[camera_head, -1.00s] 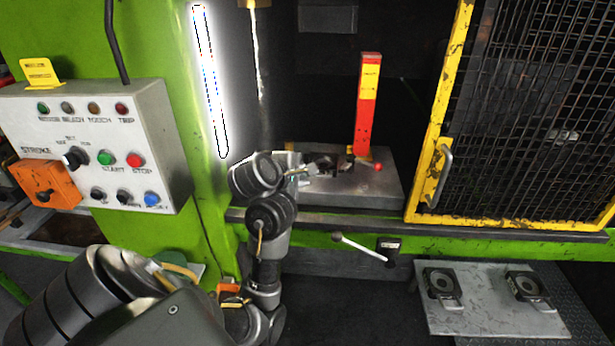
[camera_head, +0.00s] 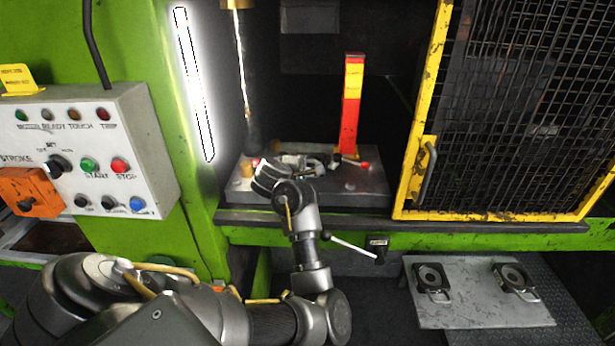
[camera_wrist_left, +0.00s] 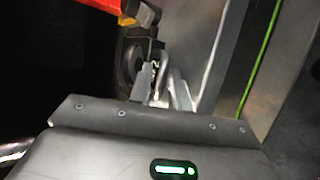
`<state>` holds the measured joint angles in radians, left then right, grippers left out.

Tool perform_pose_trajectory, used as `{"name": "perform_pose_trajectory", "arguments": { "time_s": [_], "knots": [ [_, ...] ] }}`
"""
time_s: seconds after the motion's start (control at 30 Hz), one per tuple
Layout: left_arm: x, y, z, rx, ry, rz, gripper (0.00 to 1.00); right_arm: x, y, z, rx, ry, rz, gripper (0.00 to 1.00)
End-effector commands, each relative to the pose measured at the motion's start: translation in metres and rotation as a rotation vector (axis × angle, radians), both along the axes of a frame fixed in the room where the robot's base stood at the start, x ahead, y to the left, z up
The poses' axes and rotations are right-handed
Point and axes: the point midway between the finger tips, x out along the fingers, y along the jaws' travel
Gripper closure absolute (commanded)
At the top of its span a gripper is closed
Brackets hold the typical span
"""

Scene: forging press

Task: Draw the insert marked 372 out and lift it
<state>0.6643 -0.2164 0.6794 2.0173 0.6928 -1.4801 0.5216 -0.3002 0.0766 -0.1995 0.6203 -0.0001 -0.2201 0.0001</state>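A dark round die insert in a black frame (camera_wrist_left: 130,62) sits on the press bed in the left wrist view, partly hidden by the fingers. No number is legible on it. My left gripper (camera_wrist_left: 163,85) is right at its edge, with its two pale fingers close together near a light metal part. I cannot tell whether they are closed on that part. In the head view the left gripper (camera_head: 312,164) is low over the press bed (camera_head: 355,190), its fingers small and partly hidden behind the wrist. My right gripper is out of view.
A red and yellow post (camera_head: 351,105) stands behind the gripper. A yellow-framed mesh guard (camera_head: 425,110) is on the right, and a lever (camera_head: 352,247) juts out below the bed. Two framed inserts with handles lie on a grey plate (camera_head: 455,310) at lower right.

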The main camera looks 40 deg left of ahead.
Motion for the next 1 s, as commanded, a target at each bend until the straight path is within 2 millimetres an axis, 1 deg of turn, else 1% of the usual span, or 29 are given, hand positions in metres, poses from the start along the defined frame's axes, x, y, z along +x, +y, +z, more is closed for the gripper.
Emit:
{"name": "perform_pose_trajectory", "arguments": {
  "time_s": [0.2,0.33,0.37,1.0],
  "knots": [
    [0.0000,-0.0001,-0.0001,0.000,0.000,0.000,0.81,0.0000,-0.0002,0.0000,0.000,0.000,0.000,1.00],
    [-0.0001,-0.0001,0.0000,0.000,0.000,0.000,0.98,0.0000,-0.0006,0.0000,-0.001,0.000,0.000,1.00],
    [-0.0001,-0.0001,0.0000,0.000,0.000,0.000,1.00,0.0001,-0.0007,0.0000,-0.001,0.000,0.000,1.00],
    [-0.0003,0.0001,0.0001,0.000,0.000,0.001,1.00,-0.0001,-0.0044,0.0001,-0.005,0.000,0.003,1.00]
  ]
}}
